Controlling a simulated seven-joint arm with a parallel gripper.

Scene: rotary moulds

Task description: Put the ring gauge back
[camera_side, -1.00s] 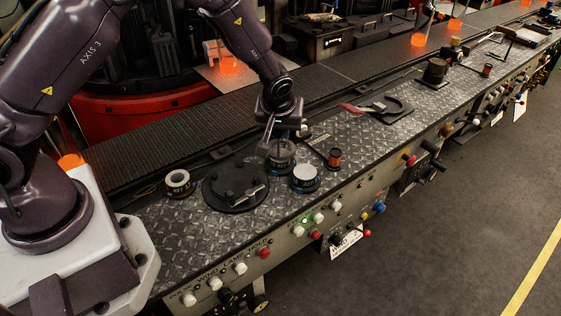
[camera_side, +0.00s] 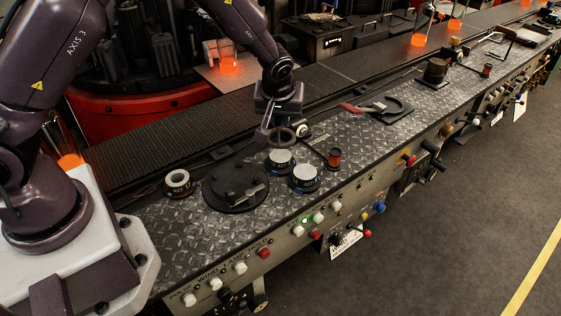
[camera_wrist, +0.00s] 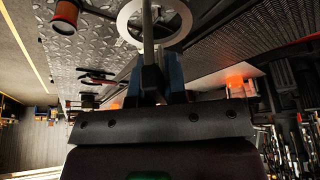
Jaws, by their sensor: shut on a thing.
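The ring gauge shows as a dark ring (camera_side: 268,138) in the side view, held in the air by my gripper (camera_side: 279,124). My gripper is shut on it. The ring is just above and behind a white-topped round piece (camera_side: 279,158), and looks clear of it. In the wrist view the ring gauge (camera_wrist: 128,22) looks pale and shows at the top, with my gripper's finger (camera_wrist: 149,40) crossing it. A second white-topped piece (camera_side: 305,174) stands to the right. Where the fingers touch the ring is hard to see.
Red-handled pliers (camera_side: 352,108) lie farther back.

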